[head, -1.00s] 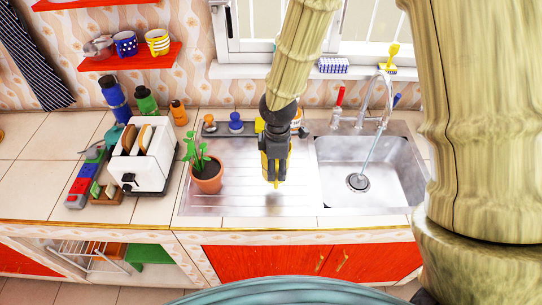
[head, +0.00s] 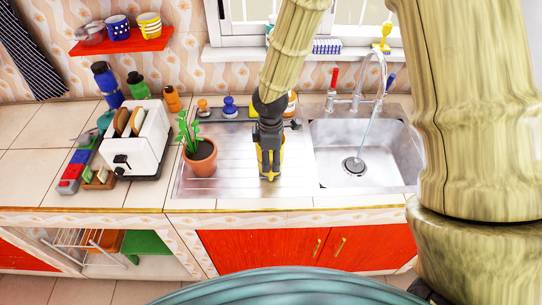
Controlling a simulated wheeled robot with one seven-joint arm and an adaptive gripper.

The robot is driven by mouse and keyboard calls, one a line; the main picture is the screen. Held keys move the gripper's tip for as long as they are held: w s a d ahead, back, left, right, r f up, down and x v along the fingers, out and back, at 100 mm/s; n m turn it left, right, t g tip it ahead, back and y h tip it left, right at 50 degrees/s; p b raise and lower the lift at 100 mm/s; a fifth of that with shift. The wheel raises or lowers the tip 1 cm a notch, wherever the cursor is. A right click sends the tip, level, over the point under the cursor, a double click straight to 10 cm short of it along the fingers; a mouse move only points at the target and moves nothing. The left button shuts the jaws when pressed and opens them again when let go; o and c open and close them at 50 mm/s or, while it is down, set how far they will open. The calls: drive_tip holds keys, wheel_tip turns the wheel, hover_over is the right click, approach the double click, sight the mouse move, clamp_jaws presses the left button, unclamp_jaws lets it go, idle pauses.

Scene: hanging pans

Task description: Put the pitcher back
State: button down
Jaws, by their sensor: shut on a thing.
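My gripper (head: 269,172) points down over the ribbed steel drainboard (head: 228,178), left of the sink basin. It is shut on a yellow thing (head: 281,158), which I take to be the pitcher. The fingers and wrist hide most of it, and only yellow strips show on both sides. Its handle and spout cannot be made out. I cannot tell whether its base touches the drainboard or hangs just above it.
A potted plant (head: 201,160) stands left of my gripper, and a white toaster (head: 137,140) is farther left. The sink basin (head: 375,150) with a running tap is on the right. Small bottles line the back. A red shelf (head: 121,45) holds mugs. The front drainboard is clear.

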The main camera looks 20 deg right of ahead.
drive_tip(key=shift+w+f, duration=0.2)
drive_tip(key=shift+w, duration=0.2)
drive_tip(key=shift+s+r, duration=0.1)
drive_tip(key=shift+s, duration=0.3)
drive_tip(key=shift+w+f, duration=0.2)
drive_tip(key=shift+f, duration=0.2)
drive_tip(key=shift+f+b, duration=0.15)
drive_tip(key=shift+b, duration=0.15)
drive_tip(key=c, duration=0.5)
unclamp_jaws()
